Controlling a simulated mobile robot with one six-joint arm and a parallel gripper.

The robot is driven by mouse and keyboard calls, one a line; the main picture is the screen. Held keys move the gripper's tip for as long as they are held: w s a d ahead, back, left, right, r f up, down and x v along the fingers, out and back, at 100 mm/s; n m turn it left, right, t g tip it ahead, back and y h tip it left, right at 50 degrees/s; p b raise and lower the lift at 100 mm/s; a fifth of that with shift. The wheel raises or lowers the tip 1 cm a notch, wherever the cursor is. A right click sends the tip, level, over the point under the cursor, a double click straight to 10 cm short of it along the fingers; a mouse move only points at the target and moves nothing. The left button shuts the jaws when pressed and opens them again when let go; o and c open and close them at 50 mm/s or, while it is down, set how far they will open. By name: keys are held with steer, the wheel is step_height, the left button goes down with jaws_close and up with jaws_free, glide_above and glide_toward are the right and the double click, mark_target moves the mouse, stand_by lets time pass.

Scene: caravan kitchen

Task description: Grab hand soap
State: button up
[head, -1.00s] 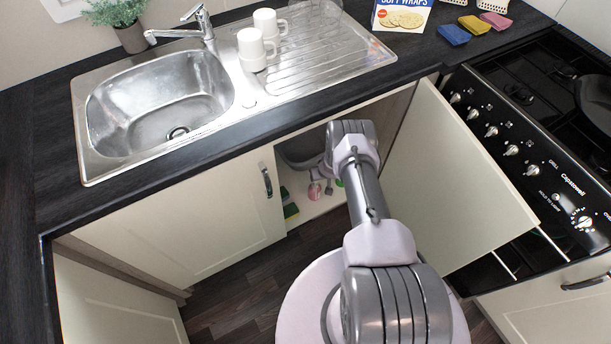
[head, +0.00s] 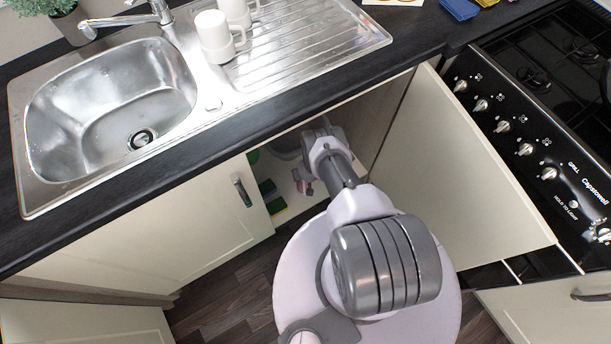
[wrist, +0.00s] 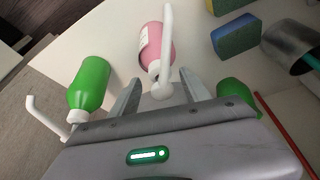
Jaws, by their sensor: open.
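A pink bottle with a white pump (wrist: 151,42), which looks like the hand soap, is in the wrist view inside the cupboard. My gripper (wrist: 160,80) is open, with one finger on each side of the bottle's pump end. I cannot tell whether either finger touches it. A small pink patch (head: 304,186), likely the same bottle, shows beside my wrist in the head view; most of it is hidden. A green bottle with a white spout (wrist: 90,84) is left of my left finger in the wrist view.
Green and blue sponges (wrist: 236,36) and a grey metal cylinder (wrist: 288,46) lie to the right. A green item (wrist: 238,92) and a red stick (wrist: 285,130) are near my gripper's right side. The open cupboard door (head: 455,175) stands right of my arm.

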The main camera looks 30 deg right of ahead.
steer(key=shift+s+a, duration=0.1)
steer(key=c, duration=0.3)
jaws_close()
stand_by(1.0)
